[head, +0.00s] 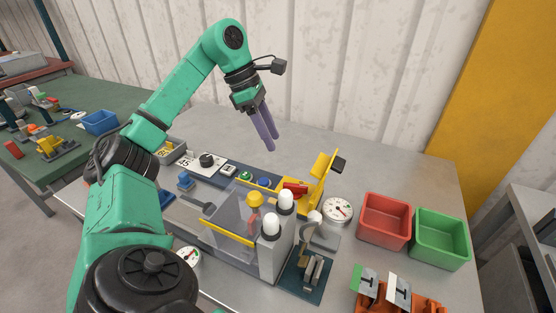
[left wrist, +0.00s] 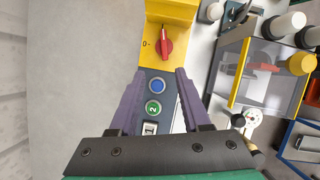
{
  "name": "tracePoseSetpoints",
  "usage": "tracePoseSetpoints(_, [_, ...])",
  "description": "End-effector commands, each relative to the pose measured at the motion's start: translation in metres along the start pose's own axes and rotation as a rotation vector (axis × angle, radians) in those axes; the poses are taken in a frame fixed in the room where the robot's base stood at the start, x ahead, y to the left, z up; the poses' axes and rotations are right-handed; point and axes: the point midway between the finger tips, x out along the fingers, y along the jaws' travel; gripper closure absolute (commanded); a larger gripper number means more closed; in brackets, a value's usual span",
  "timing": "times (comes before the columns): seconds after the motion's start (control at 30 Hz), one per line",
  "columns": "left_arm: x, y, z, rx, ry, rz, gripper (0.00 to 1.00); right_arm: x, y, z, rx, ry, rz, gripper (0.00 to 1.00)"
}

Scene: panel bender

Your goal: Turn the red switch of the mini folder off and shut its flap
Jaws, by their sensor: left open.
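The red switch (head: 294,188) sits on a yellow box at the back of the machine. In the left wrist view the red switch (left wrist: 165,44) has its handle along the picture's vertical, and a "0-" mark is at its left. A yellow flap-like plate (head: 322,175) stands up at the box's right side. A clear cover with a yellow bar (head: 228,234) is in front; in the left wrist view the clear cover (left wrist: 238,75) is at right. My left gripper (head: 270,142) is open and empty, above and behind the switch. My right gripper is out of view.
A blue button (left wrist: 157,86) and a green button (left wrist: 153,107) are beside the yellow box. White-topped posts (head: 271,225) and a dial gauge (head: 338,210) stand nearby. Red (head: 385,218) and green (head: 440,238) bins are at right. The bench behind the machine is clear.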

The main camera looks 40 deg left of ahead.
Motion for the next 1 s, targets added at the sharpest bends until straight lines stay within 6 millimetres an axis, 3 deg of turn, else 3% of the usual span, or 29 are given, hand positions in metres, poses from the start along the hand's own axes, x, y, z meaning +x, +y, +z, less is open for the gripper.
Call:
tracePoseSetpoints(0.17, [0.026,-0.001,-0.004,0.001,0.009,-0.003,0.53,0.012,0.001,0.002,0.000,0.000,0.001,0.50])
tracePoseSetpoints(0.4, [0.090,-0.001,-0.003,0.000,0.007,-0.005,0.53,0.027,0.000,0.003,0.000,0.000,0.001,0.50])
tracePoseSetpoints(0.6, [0.131,-0.001,-0.001,0.001,0.004,-0.002,0.53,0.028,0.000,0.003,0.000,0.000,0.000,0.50])
tracePoseSetpoints(0.73, [0.143,0.000,-0.001,0.000,0.003,-0.001,0.53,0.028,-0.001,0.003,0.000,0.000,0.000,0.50])
tracePoseSetpoints(0.97, [0.145,0.000,-0.001,0.000,0.002,0.000,0.53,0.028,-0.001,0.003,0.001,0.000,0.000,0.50])
tracePoseSetpoints(1.0, [0.145,0.000,-0.001,0.000,0.002,0.000,0.60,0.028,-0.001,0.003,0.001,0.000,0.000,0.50])
